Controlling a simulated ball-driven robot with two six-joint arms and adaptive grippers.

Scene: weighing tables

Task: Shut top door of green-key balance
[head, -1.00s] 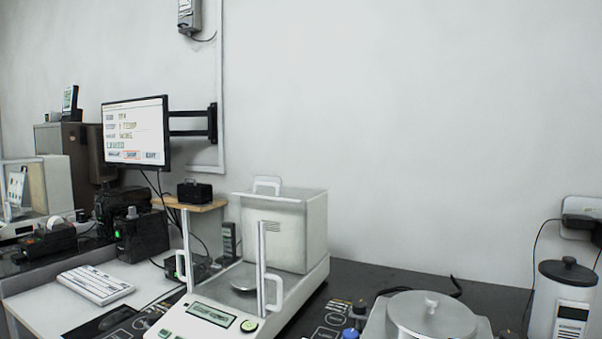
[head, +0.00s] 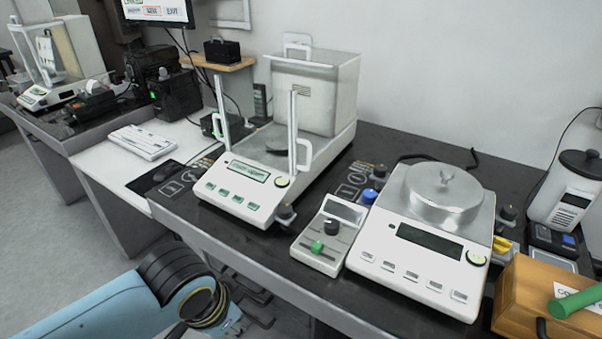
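The green-key balance (head: 245,200) stands on the dark bench at the middle, with a row of green keys and a small display on its front. Its top door (head: 325,64) is a clear panel with a white handle (head: 298,42), lying towards the back over the pale rear housing (head: 325,100). The front of the chamber, above the pan, looks uncovered. Upright side handles stand at the left (head: 220,110) and right (head: 301,150). A blue arm of mine comes in at the lower left, but its gripper does not show. My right gripper is not in view.
A second balance (head: 410,275) with pale keys and a lidded metal dish stands to the right. A control box (head: 325,240) with knobs sits between them. An orange box (head: 530,290) with a green rod is at the lower right. A keyboard (head: 142,142) lies left.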

